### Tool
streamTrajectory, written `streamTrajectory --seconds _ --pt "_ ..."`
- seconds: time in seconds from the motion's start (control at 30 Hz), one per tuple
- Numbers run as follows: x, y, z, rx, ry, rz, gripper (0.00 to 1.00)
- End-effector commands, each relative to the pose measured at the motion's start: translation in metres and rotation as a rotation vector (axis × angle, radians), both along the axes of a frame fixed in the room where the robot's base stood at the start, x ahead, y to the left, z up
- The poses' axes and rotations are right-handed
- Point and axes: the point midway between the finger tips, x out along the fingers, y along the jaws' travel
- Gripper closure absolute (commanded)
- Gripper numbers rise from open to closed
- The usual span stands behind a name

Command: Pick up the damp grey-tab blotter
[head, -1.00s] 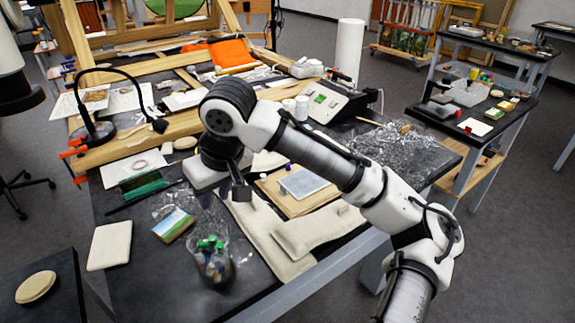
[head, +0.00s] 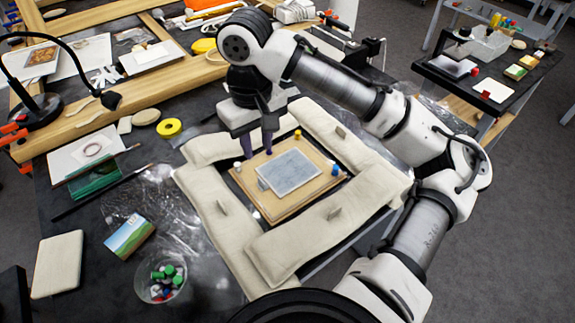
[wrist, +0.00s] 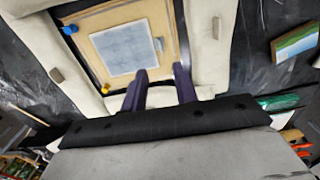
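A damp-looking light grey rectangular blotter (head: 290,172) lies flat on a tan wooden board (head: 309,204). A small grey tab (head: 263,185) shows at its left edge, and also in the wrist view (wrist: 158,44). My gripper (head: 257,142) is above the board's far left side, fingers pointing down. In the wrist view, its two dark purple fingers (wrist: 160,80) stand apart with nothing between them. The blotter (wrist: 125,48) lies beyond the fingertips, not touched as far as I can see.
Beige padded bags (head: 300,243) frame the board. Small coloured pegs, yellow (head: 298,134) and blue (head: 335,168) among them, stand at its corners. A plastic cup of coloured caps (head: 161,278), a landscape picture (head: 130,237) and a cream pad (head: 58,264) lie to the left.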

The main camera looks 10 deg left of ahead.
Motion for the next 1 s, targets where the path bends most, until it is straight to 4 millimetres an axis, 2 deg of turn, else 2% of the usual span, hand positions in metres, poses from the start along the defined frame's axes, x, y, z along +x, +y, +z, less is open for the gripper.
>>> streamTrajectory --seconds 0.1,0.23,0.47,0.8,1.0 --pt "0.0 -0.001 -0.024 0.0 0.003 -0.001 0.71" --pt "0.0 0.0 -0.044 0.001 0.001 -0.001 0.71" --pt "0.0 0.0 -0.059 0.001 -0.001 0.0 0.71" --pt "0.001 0.001 -0.102 0.001 -0.001 -0.002 0.71" --pt "0.001 0.001 -0.107 0.001 -0.001 0.0 0.71"
